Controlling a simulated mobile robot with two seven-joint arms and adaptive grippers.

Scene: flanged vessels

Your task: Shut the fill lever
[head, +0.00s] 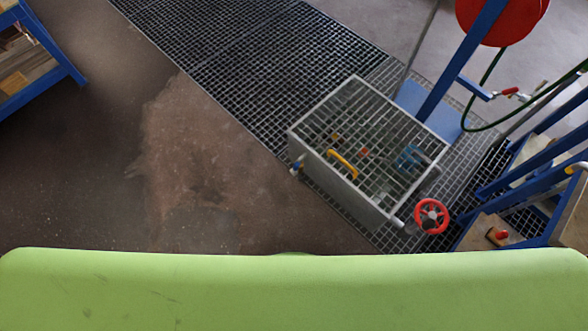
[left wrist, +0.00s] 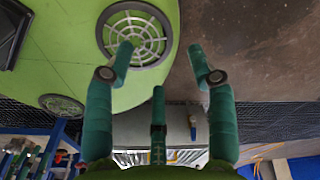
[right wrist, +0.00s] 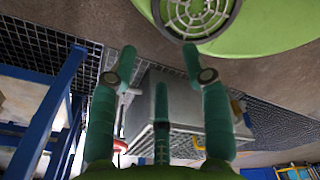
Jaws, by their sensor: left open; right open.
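A grey tank (head: 340,188) with a grid top stands on the floor grating in the head view. A yellow handle (head: 343,163) shows at the grid, and a small valve with blue and yellow parts (head: 297,166) is on its left side. A red-handled lever (head: 510,91) sits by the green hose. I cannot tell which of these is the fill lever. My left gripper (left wrist: 160,62) is open and empty, with the small valve (left wrist: 192,126) beyond its fingers. My right gripper (right wrist: 160,62) is open and empty, with the tank (right wrist: 185,90) behind its fingers. Neither gripper shows in the head view.
A red handwheel (head: 431,216) is at the tank's near right corner. Blue frames (head: 540,150) and a red reel (head: 500,18) stand to the right. A blue shelf (head: 40,50) is at the far left. Bare floor (head: 100,170) left of the tank is free.

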